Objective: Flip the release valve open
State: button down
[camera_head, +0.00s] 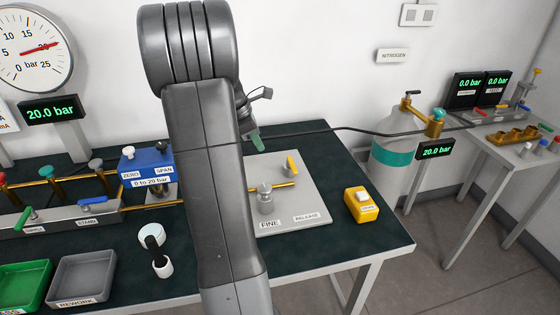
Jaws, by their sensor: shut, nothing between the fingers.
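The release valve (291,166) has a yellow lever at the back right of a light grey panel (312,205). Its lever stands steeply, leaning a little left, above a brass pipe. The panel carries the labels FINE and RELEASE. My gripper (255,143) shows only in part beside my large grey arm link, with a greenish tip pointing down. It looks shut and empty, to the left of the yellow lever and higher in the picture, apart from it. My arm hides the panel's left part.
A grey FINE knob (265,197) stands left of the lever. A yellow box (361,205) sits to the right on the dark bench (345,250). A black hose (350,129) runs behind to the nitrogen cylinder (400,125). A blue box (147,165) stands left of my arm.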

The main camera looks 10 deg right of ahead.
aim_at(292, 167)
jog(key=shift+s, duration=0.1)
jog(key=x, duration=1)
jog(key=d, duration=0.2)
jog(key=shift+d, duration=1.05)
